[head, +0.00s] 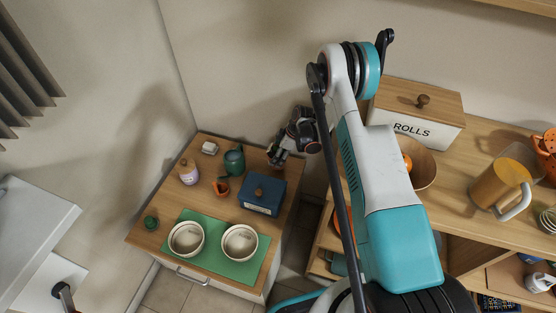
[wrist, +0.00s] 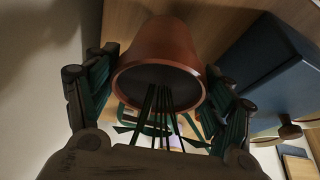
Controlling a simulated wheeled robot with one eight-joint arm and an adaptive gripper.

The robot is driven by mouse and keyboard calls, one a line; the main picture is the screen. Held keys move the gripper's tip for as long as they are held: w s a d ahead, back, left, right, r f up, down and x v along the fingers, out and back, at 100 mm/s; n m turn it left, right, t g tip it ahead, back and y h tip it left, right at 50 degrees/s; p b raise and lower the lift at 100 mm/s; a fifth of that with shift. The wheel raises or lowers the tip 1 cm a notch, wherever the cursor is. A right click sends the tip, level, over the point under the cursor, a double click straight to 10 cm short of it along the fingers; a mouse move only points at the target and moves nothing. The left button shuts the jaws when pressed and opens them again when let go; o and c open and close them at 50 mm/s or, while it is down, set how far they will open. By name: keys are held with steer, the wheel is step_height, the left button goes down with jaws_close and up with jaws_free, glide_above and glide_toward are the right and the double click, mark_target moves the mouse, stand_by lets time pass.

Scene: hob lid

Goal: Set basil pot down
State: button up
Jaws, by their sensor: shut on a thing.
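The basil pot (wrist: 158,50) is a terracotta pot between the two fingers of my gripper (wrist: 160,78) in the wrist view, which shows it upside down. Its dark soil and thin green stems face the camera; the leaves hardly show. My gripper (head: 277,157) is shut on the pot at the back right of the low wooden cabinet (head: 150,238). The pot is mostly hidden by my gripper in the head view. I cannot tell whether its base touches the wood.
A blue box (head: 262,194) with a wooden knob stands close in front of my gripper. A green watering can (head: 234,160), a small orange-brown pot (head: 221,187) and a white jar (head: 188,172) stand left. Two bowls sit on a green mat (head: 213,260) in front.

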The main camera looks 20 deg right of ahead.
steer(key=shift+f+b, duration=0.45)
steer(key=shift+f, duration=1.1)
steer(key=shift+f, duration=0.15)
steer(key=o, duration=1.4)
steer(key=shift+o, duration=0.2)
